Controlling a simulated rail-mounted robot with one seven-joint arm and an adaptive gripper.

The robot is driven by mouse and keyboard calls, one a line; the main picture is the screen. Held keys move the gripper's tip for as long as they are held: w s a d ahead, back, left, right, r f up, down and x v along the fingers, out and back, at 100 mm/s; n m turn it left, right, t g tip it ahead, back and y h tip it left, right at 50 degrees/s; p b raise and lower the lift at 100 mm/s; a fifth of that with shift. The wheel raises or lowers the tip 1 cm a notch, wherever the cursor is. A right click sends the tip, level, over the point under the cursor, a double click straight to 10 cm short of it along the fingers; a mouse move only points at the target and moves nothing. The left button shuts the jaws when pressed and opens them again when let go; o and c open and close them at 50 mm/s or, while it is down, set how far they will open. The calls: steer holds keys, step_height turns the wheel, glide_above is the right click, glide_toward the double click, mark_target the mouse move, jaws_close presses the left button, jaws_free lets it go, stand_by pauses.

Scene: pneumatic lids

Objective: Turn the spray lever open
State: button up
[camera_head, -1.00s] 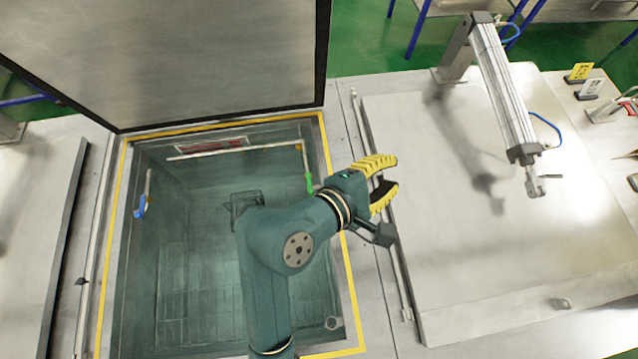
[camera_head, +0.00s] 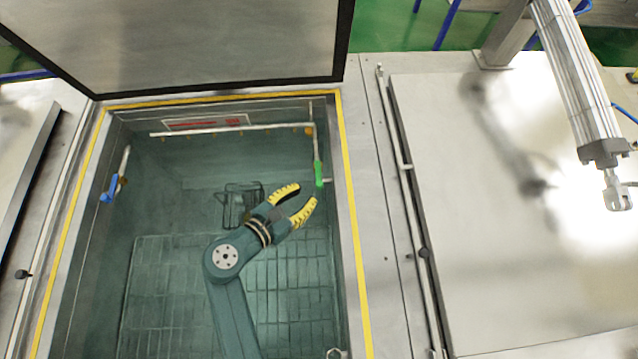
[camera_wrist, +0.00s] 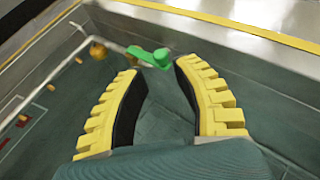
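The green lever (camera_head: 319,174) sits on the pipe at the tank's right wall in the head view. It also shows in the wrist view (camera_wrist: 151,57), just beyond my fingertips and lying crosswise. A blue lever (camera_head: 109,189) is on a pipe at the tank's left wall. Which lever is the spray lever is not marked. My gripper (camera_head: 307,192) has yellow and black fingers, spread apart with nothing between them. It is inside the tank opening, just left of and below the green lever. I cannot tell whether a finger touches the lever.
The tank's yellow-edged rim (camera_head: 352,230) surrounds the opening. A spray pipe (camera_head: 230,129) runs along the back wall, and a wire basket (camera_head: 240,205) stands deeper inside. The raised lid (camera_head: 200,45) is behind. A closed lid with a pneumatic cylinder (camera_head: 575,75) lies to the right.

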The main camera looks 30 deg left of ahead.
mark_target(318, 184)
steer(key=b+x, duration=0.1)
steer(key=x, duration=0.5)
steer(key=shift+w+f, duration=0.1)
steer(key=shift+w, duration=0.15)
jaws_close()
